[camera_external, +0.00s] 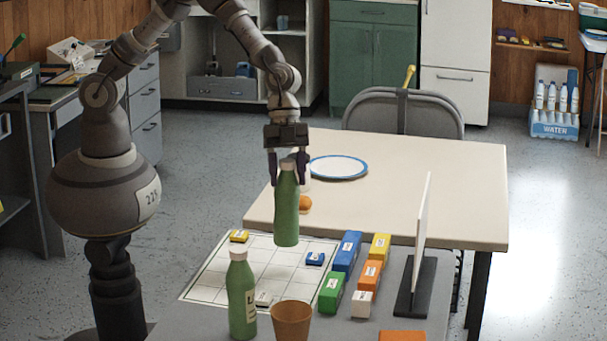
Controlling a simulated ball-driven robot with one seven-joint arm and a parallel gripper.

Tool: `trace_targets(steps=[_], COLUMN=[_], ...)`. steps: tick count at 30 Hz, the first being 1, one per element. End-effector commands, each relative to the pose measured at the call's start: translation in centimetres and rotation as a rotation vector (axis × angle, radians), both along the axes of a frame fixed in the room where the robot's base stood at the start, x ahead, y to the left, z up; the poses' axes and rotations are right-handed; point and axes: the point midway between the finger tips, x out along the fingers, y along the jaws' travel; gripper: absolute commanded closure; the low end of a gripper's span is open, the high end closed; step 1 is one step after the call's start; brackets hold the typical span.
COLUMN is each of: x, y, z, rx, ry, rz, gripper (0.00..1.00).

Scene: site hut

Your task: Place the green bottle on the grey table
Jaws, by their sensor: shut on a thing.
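A green bottle (286,212) hangs upright from my gripper (287,163), which is shut on its neck. The bottle is in front of the cream table's near edge and above the gridded mat in the picture; its exact height is hard to judge. A second green bottle (242,298) with a white cap and label stands upright on the grey table (190,323) in the foreground, left of a brown cup. Only part of the grey table is in frame.
The grey table bears a gridded mat (208,280), several coloured blocks (346,252), the brown cup (291,322) and an upright white panel (422,225). The cream table (440,180) behind holds a blue-rimmed plate (338,167) and an orange item (305,204). Bare grey surface shows front left.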

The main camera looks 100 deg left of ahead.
Motion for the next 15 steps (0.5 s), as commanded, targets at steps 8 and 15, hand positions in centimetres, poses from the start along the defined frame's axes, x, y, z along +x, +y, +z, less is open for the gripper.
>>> trace_targets(steps=[8,15], x=[-12.2,-21.6], y=[-13.5,-18.7], z=[-1.0,-1.6], rx=[0.006,0.014], ry=[-0.012,-0.024], rz=[-0.403,-0.659], gripper=[0.97,0.97])
